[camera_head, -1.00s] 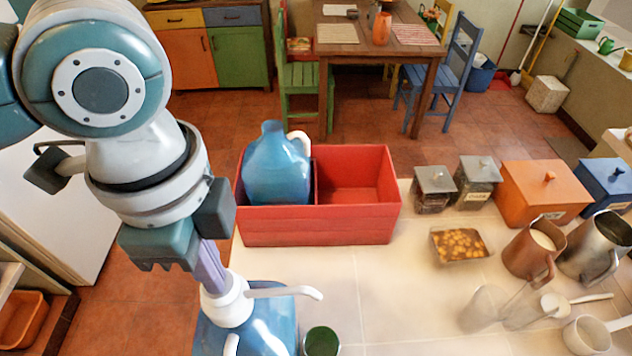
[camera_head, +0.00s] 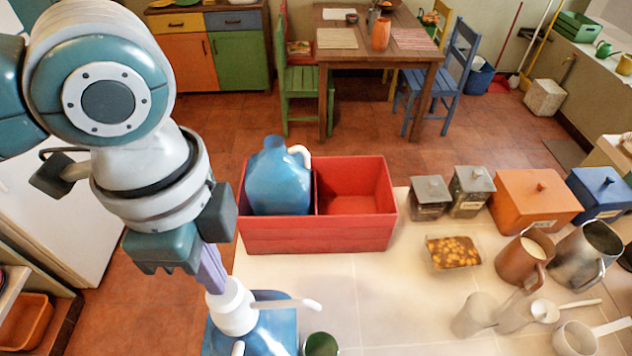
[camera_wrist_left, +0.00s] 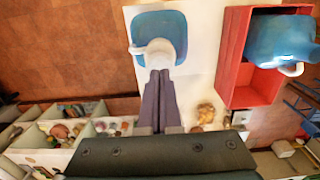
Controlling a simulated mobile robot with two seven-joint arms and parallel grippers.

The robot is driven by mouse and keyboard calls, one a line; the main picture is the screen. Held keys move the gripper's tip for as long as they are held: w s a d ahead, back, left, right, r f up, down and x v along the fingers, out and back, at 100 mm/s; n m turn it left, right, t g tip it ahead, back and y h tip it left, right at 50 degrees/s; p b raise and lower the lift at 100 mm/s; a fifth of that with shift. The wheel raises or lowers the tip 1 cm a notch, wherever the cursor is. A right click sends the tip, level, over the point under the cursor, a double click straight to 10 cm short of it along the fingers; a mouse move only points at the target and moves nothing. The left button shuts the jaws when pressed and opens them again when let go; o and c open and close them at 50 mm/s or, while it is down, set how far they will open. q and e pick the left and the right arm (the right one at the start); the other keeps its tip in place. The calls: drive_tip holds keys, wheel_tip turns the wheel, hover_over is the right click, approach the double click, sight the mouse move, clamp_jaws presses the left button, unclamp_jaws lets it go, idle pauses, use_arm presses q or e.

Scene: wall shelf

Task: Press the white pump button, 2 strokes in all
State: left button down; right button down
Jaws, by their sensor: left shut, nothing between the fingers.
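A blue pump bottle (camera_head: 270,327) stands at the near left of the pale worktop. Its white pump button (camera_head: 233,306) has a long spout pointing right in the head view. My left gripper (camera_head: 216,287) is shut and empty, pointing down with its purple fingertips at the top of the button. In the left wrist view the fingertips (camera_wrist_left: 159,73) reach the white pump head (camera_wrist_left: 158,52) above the blue bottle (camera_wrist_left: 172,24). They appear to touch it, but the fingers partly hide the contact. My right gripper is not in view.
A red two-part box (camera_head: 320,238) behind the bottle holds a blue jug (camera_head: 278,182) in its left compartment. A dark green container (camera_head: 321,344) stands close to the bottle's right. Canisters, pitchers and pans fill the worktop's right side. The middle is mostly clear.

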use_arm(q)
drive_tip(key=shift+f, duration=0.15)
drive_tip(key=shift+f+b, duration=1.25)
drive_tip(key=shift+f, duration=0.4)
drive_tip(key=shift+r, duration=0.1)
drive_tip(key=shift+r+p, duration=1.75)
drive_tip(key=shift+p, duration=0.35)
wheel_tip(320, 180, up, 6)
drive_tip(key=p, duration=0.6)
